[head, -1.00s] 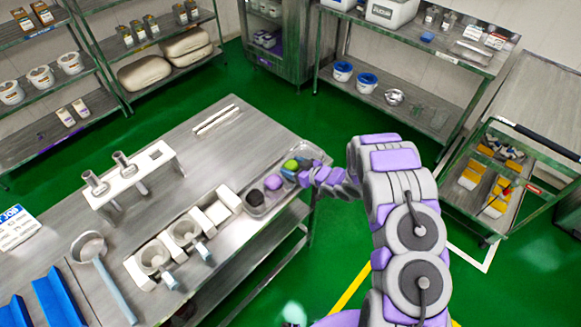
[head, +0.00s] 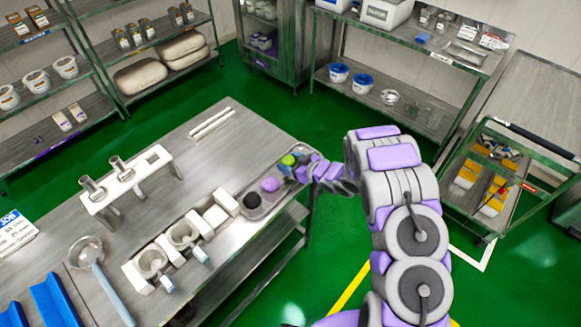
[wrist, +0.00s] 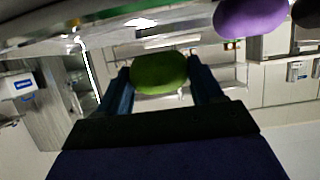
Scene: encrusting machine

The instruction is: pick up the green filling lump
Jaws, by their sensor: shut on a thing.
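The green filling lump (head: 289,160) is at the far right end of the steel table, by the metal tray (head: 262,205). In the wrist view the green lump (wrist: 159,73) sits between the two dark fingers of my gripper (wrist: 160,84), which is shut on it. My gripper (head: 293,164) is small and partly hidden by the wrist in the head view. A purple lump (head: 270,184) and a black lump (head: 252,200) lie in the tray. The purple lump also shows at the top right of the wrist view (wrist: 250,16). The gap between green lump and tray is unclear.
White moulds (head: 182,234) stand left of the tray. A white rack with metal tubes (head: 124,180), a ladle (head: 88,252), white sticks (head: 212,124) and blue trays (head: 52,302) are on the table. A cart (head: 500,180) stands at right. Green floor beside the table is clear.

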